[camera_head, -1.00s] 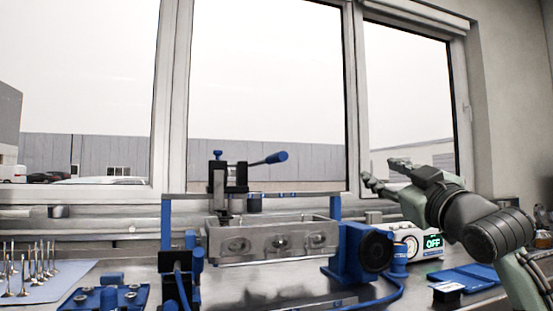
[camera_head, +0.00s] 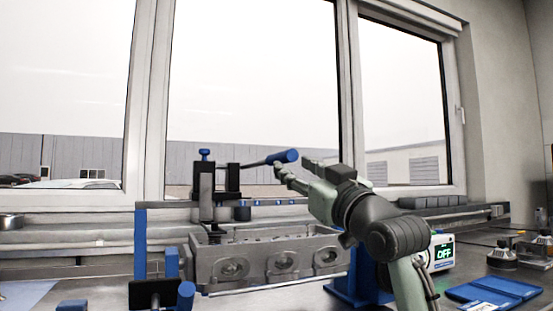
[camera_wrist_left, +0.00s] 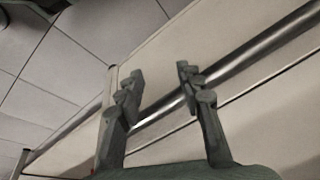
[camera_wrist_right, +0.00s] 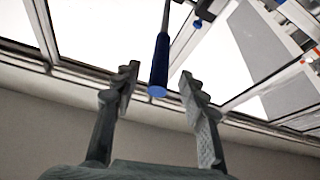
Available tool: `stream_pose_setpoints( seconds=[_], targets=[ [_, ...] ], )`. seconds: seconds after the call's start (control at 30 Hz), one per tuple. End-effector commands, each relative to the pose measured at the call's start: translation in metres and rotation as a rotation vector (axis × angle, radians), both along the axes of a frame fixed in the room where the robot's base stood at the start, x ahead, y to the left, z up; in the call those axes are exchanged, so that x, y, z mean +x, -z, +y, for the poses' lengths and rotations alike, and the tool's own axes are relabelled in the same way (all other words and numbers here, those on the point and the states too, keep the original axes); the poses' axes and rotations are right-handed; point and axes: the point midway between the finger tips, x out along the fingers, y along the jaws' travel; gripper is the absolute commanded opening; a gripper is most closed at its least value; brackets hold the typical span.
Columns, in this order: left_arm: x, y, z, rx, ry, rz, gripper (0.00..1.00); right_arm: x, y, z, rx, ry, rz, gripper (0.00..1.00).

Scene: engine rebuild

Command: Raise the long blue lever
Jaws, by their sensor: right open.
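The long blue lever (camera_head: 283,157) sticks out to the right from a black clamp (camera_head: 217,190) above a grey engine head. It has a dark rod and a thick blue grip. My right gripper (camera_head: 294,170) is open with its fingertips at the grip's end. In the right wrist view the lever's blue grip (camera_wrist_right: 159,68) points down between the two open fingers (camera_wrist_right: 160,90), with space on both sides. My left gripper (camera_wrist_left: 158,85) is open and empty in the left wrist view. It does not show in the head view.
The grey engine head (camera_head: 270,262) sits in a blue-posted fixture below the lever. A box with a green OFF display (camera_head: 444,253) stands at the right, by blue trays (camera_head: 495,291) and small bottles (camera_head: 503,255). Large windows stand behind the bench.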

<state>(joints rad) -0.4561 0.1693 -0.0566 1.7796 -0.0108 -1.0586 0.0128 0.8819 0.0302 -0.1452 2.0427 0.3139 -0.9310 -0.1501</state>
Motion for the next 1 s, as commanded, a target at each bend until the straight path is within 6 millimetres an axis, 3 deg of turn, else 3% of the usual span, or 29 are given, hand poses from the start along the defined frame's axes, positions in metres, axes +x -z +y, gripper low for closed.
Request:
stream_pose_setpoints(
  seconds=[0.07,0.3,0.5,0.77,1.0],
  targets=[
    [-0.018,0.018,0.000,0.001,0.004,0.037,0.36,0.011,-0.007,0.006,0.000,-0.002,0.003,0.43],
    [-0.034,0.047,0.006,0.020,0.029,0.062,0.36,0.043,-0.021,0.019,-0.001,-0.002,0.002,0.43],
    [-0.041,0.059,0.008,0.027,0.038,0.071,0.36,0.056,-0.024,0.024,-0.001,-0.001,0.002,0.43],
    [-0.041,0.060,0.009,0.028,0.039,0.070,0.36,0.057,-0.025,0.024,-0.002,0.000,0.001,0.43],
    [-0.041,0.060,0.009,0.028,0.038,0.070,0.36,0.057,-0.024,0.024,-0.002,0.000,0.002,0.13]
  ],
)
